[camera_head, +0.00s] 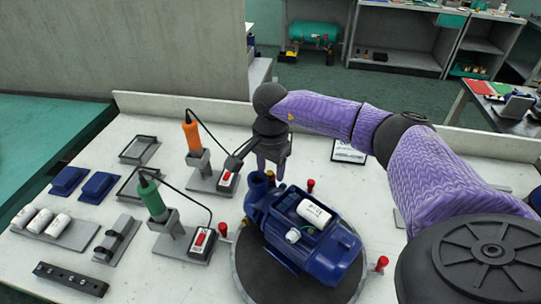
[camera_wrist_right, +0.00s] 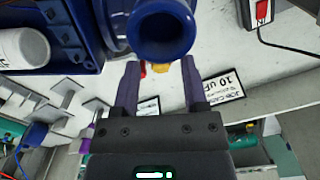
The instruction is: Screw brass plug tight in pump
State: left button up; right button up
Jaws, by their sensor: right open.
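The blue pump (camera_head: 305,235) lies on a dark round turntable (camera_head: 258,275), with a white cylinder in its open top. Its round blue port (camera_wrist_right: 162,32) shows large in the right wrist view. My right gripper (camera_head: 271,174) hangs just behind the port end of the pump, fingers down. In the wrist view the gripper (camera_wrist_right: 159,75) is open, one finger either side below the port. A small yellow-gold piece (camera_wrist_right: 161,66) shows past the port between the fingers; I cannot tell whether it is the brass plug. My left gripper is out of view.
An orange screwdriver (camera_head: 192,135) and a green one (camera_head: 152,200) stand in holders at left, cabled to red-switch boxes. Blue blocks (camera_head: 99,186), white cylinders (camera_head: 42,220) and a black bar (camera_head: 70,279) lie farther left. Red knobs (camera_head: 381,262) ring the turntable.

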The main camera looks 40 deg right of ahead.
jog(key=shift+f+n+b, duration=0.1)
jog(key=shift+n+b, duration=0.4)
jog(key=shift+n, duration=1.2)
jog(key=shift+n+b, duration=0.45)
jog(key=shift+n, duration=1.25)
jog(key=shift+r, duration=0.2)
jog(key=shift+a, duration=0.1)
grip_shut()
